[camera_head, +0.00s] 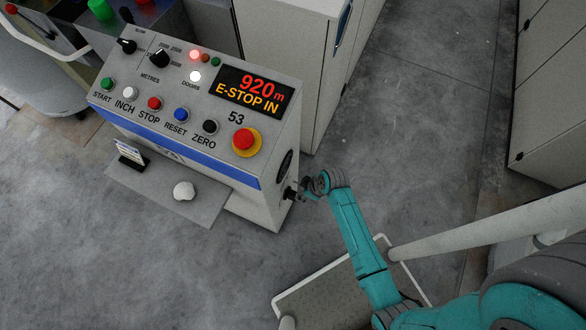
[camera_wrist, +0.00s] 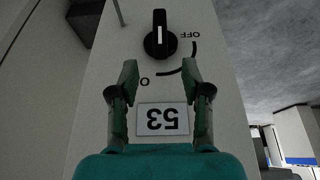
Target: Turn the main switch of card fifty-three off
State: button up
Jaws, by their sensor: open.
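The card console (camera_head: 190,110) is marked 53 and its display (camera_head: 252,92) reads "920 m, E-STOP IN". Its main switch is a black rotary knob (camera_wrist: 160,35) on the side panel; it also shows in the head view (camera_head: 289,193). Its white mark lies upright in the wrist picture, not toward the upside-down "OFF" at the right. An "O" shows below, beside my left finger, which may hide more lettering. My gripper (camera_wrist: 160,75) is open and empty, its fingertips just short of the knob, above an upside-down "53" plate (camera_wrist: 162,119). It also shows in the head view (camera_head: 308,190).
A red emergency-stop button (camera_head: 245,140) on a yellow base and several coloured buttons sit on the console top. A grey cabinet (camera_head: 290,50) stands behind and another (camera_head: 550,90) at the right. A white lump (camera_head: 184,191) lies in front. Open floor lies between the cabinets.

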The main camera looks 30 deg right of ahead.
aim_at(296, 194)
jog(key=x, duration=0.9)
grip_shut()
